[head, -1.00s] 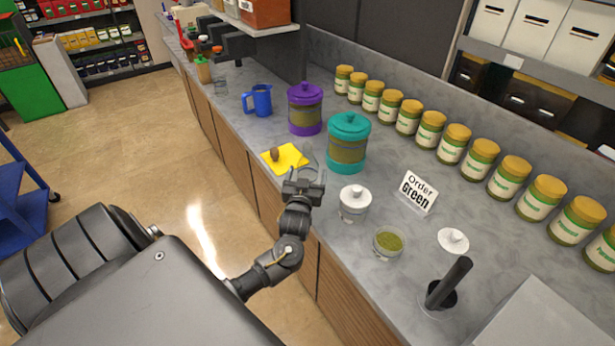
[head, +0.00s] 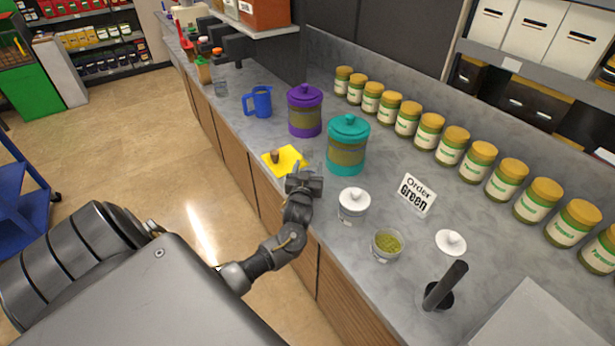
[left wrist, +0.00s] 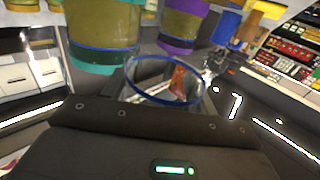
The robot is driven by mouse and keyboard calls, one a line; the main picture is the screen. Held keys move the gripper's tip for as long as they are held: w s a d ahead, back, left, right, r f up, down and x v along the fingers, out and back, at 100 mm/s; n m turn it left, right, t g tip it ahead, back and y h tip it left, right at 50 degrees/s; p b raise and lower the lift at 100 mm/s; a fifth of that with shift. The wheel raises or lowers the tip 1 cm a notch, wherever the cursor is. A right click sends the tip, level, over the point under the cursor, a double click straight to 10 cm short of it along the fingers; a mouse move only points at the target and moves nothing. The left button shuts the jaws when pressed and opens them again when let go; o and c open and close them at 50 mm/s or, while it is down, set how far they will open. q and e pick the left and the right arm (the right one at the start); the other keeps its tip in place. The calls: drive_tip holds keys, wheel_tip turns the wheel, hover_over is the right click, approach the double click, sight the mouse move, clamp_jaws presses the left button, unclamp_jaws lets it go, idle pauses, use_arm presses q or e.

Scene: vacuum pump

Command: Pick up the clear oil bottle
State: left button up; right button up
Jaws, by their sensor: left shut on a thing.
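My left gripper (head: 304,184) is over the counter, just in front of the teal lidded jar (head: 347,146). It is shut on a clear, see-through vessel with a blue rim, which shows in the left wrist view (left wrist: 192,92). The vessel's mouth faces that camera, and its lower part is hidden by the gripper. In the head view the gripper mostly hides the vessel. I cannot read any label on it. My right gripper is not in view.
A yellow cloth (head: 290,157) with a small brown object lies behind the gripper. A purple jar (head: 304,112) and blue jug (head: 259,101) stand farther back. A white-lidded jar (head: 353,207) and an open green-filled jar (head: 387,244) stand close on the right. Labelled jars line the wall.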

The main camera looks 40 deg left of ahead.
sight(304, 155)
use_arm(q)
drive_tip(key=shift+r, duration=0.15)
drive_tip(key=shift+r, duration=0.15)
wheel_tip(304, 155, up, 2)
drive_tip(key=shift+r+b, duration=0.1)
drive_tip(key=shift+b, duration=0.95)
drive_tip(key=s+r, duration=0.1)
drive_tip(key=s+d+r, duration=0.1)
drive_tip(key=r, duration=0.1)
drive_tip(key=s+r, duration=0.2)
drive_tip(key=shift+d+r+b, duration=0.2)
drive_tip(key=shift+d+b, duration=0.05)
drive_tip(key=shift+b, duration=0.1)
drive_tip(key=s+d+r+b, duration=0.1)
drive_tip(key=s+d+r, duration=0.3)
drive_tip(key=s, duration=0.5)
drive_tip(key=d+f+m+t+h+b, duration=0.1)
drive_tip(key=d+m+h, duration=0.1)
drive_tip(key=d, duration=0.4)
drive_tip(key=d+f+m+h+b, duration=0.2)
drive_tip(key=d+h, duration=0.2)
drive_tip(key=d, duration=0.2)
drive_tip(key=d+f+m+t+h+b, duration=0.1)
drive_tip(key=d+m+h+b, duration=0.1)
drive_tip(key=d, duration=0.4)
drive_tip(key=shift+d+f+t+h, duration=0.3)
drive_tip(key=shift+d+f+h, duration=0.1)
drive_tip(key=shift+h, duration=0.2)
